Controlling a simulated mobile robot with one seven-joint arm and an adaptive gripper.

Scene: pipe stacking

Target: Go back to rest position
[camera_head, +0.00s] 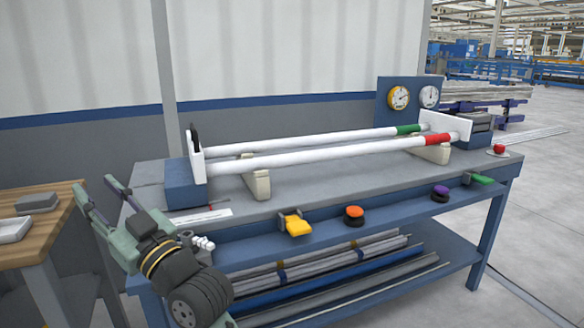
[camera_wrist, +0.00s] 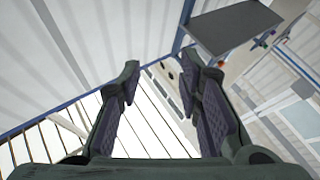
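My gripper (camera_head: 95,186) is at the left end of the workbench (camera_head: 330,185), above the gap beside the wooden table. Its two fingers are spread apart, with nothing seen between them. The open fingers also show in the wrist view (camera_wrist: 160,80). Two white pipes lie side by side across supports on the bench: the rear pipe (camera_head: 310,140) has a green band at its right end, and the front pipe (camera_head: 330,153) has a red band. Both reach from the left white end plate (camera_head: 196,158) towards the right one (camera_head: 447,123). My gripper is apart from both pipes.
A wooden table (camera_head: 50,233) with grey and white trays stands at the left. Buttons and a yellow part (camera_head: 296,223) line the bench's front ledge. More pipes lie on the lower shelf (camera_head: 330,268). Gauges (camera_head: 398,97) stand at the back right. Floor at the right is clear.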

